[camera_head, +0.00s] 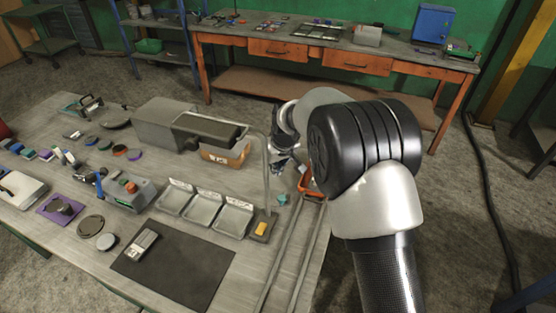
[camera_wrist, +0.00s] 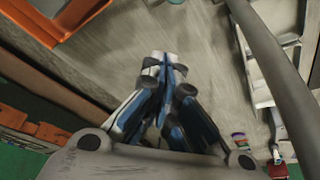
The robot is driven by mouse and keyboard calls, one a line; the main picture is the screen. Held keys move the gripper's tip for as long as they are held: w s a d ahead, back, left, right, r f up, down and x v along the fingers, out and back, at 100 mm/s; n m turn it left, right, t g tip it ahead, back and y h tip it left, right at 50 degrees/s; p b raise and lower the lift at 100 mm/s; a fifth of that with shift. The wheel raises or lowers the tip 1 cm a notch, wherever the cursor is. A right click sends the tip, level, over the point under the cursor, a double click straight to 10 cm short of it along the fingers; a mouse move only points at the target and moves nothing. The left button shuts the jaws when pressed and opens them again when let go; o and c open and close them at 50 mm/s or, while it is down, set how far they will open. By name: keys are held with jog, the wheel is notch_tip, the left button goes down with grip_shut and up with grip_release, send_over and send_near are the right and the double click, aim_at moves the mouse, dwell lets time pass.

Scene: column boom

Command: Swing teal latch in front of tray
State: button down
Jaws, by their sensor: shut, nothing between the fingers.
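A small teal piece (camera_head: 282,199), likely the latch, sits near the right edge of the workbench, just left of the orange tray (camera_head: 306,184). My gripper (camera_head: 279,168) is shut and empty, behind my arm's big black joint. Its blue and grey fingers (camera_wrist: 166,72) point at the bench top in the wrist view, apart from both teal and orange. My arm hides part of the tray.
A grey bent post (camera_head: 266,165) stands close to my gripper and crosses the right of the wrist view (camera_wrist: 272,75). Grey bins (camera_head: 204,208) and a yellow block (camera_head: 261,229) lie to the left. Long rails (camera_head: 293,250) run along the bench's right side.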

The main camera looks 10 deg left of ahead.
aim_at(283, 197)
jog(key=x, duration=0.3)
jog(key=b+x, duration=0.1)
jog(key=x, duration=0.2)
jog(key=shift+s+f, duration=0.1)
jog(key=shift+f, duration=0.35)
jog(key=shift+s+d+f+b, duration=0.1)
jog(key=shift+s+d+b, duration=0.2)
jog(key=shift+s+d, duration=0.35)
jog(key=shift+s+d+f+b, duration=0.1)
jog(key=shift+s+d+b, duration=0.3)
jog(key=shift+s, duration=0.35)
